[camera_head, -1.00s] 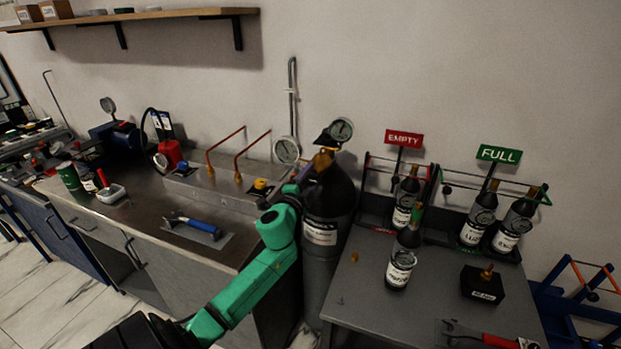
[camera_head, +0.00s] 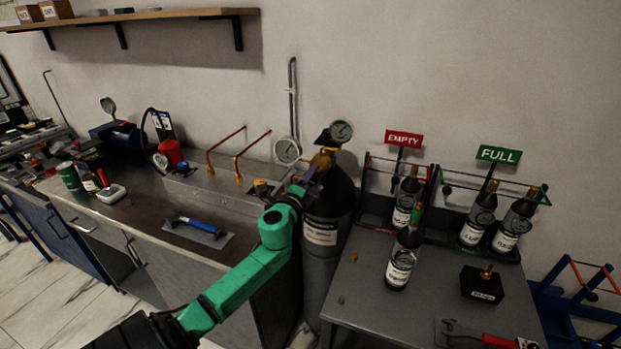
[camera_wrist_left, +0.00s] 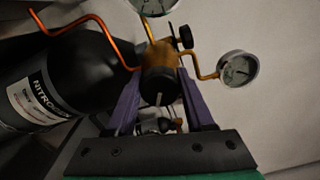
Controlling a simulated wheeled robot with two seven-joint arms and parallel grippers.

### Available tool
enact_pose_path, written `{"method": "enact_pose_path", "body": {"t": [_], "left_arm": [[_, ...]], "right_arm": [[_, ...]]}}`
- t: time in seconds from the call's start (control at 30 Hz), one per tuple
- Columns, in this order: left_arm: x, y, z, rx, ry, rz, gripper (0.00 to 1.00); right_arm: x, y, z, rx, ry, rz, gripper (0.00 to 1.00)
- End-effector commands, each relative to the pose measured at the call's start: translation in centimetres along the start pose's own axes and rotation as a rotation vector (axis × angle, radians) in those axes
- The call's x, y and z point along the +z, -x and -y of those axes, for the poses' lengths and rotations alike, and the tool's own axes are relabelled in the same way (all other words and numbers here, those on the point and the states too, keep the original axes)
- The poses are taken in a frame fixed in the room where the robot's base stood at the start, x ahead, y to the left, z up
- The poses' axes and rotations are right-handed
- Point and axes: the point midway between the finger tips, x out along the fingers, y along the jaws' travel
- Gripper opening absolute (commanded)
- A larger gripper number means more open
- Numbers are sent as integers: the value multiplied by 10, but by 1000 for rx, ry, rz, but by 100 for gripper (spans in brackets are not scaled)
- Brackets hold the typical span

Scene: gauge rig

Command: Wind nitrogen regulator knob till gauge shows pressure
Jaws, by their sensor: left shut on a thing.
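The black nitrogen cylinder (camera_head: 328,205) stands upright between the bench and the grey table; its label reads NITROGEN in the left wrist view (camera_wrist_left: 38,98). A brass regulator (camera_head: 324,158) sits on top. Its dark round knob (camera_wrist_left: 160,84), with a pale mark, faces my left wrist camera. My left gripper (camera_wrist_left: 159,92) has its purple fingers on either side of the knob and is shut on it. Two round gauges, one left (camera_head: 287,151) and one right (camera_head: 341,131), show by the regulator; a gauge also shows in the wrist view (camera_wrist_left: 238,68). Their readings are too small to tell. My right gripper is not in view.
The steel bench (camera_head: 120,215) on the left holds a blue-handled tool (camera_head: 197,227) and copper pipes (camera_head: 240,155). The grey table (camera_head: 400,320) on the right holds several dark bottles, a black block (camera_head: 482,284) and a red-handled wrench (camera_head: 485,339). EMPTY and FULL signs stand behind.

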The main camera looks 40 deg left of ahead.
Motion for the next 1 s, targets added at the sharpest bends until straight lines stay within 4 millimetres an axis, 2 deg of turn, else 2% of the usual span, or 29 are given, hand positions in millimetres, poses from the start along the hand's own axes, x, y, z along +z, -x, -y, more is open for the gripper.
{"method": "enact_pose_path", "body": {"t": [0.3,0.33,0.37,0.4,0.77,0.87,1.0], "left_arm": [[0,0,-1,2,0,0,0],[0,0,-1,2,0,0,65],[0,0,-1,2,0,0,76],[0,0,-1,2,0,0,83],[0,4,-2,2,0,-1,83],[-1,15,-2,2,1,-2,83],[-2,44,-4,4,2,-4,83]], "right_arm": [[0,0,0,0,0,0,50],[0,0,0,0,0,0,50],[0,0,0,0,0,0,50],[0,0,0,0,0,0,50],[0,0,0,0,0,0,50],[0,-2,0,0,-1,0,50],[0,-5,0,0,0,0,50]]}}
